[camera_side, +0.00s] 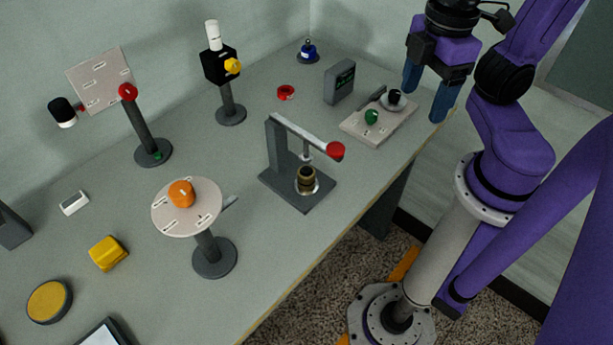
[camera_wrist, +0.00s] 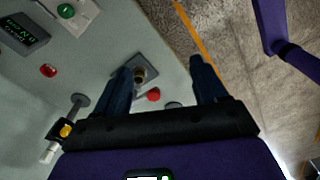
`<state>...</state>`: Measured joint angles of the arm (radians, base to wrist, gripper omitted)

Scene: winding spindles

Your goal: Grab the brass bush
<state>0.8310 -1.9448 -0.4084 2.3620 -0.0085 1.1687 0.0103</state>
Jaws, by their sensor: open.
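The brass bush (camera_side: 306,179) is a small dark-gold ring-shaped cylinder. It stands on a round silver plate on the base of a grey lever press (camera_side: 276,148), beneath the press's ram. In the wrist view the bush (camera_wrist: 140,76) shows small, beside the left finger, with the press base (camera_wrist: 122,56) around it. My gripper (camera_side: 423,104) is open and empty, with blue fingers pointing down. It hangs high near the table's right end, well to the right of the bush and apart from it. In the wrist view my gripper's fingers (camera_wrist: 162,66) stand wide apart.
The press lever with its red knob (camera_side: 335,151) reaches over the bush. A pale board with a green knob (camera_side: 372,117) lies between the press and my gripper. A round stand with an orange knob (camera_side: 181,193) is left of the press. The table's front edge runs close by.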

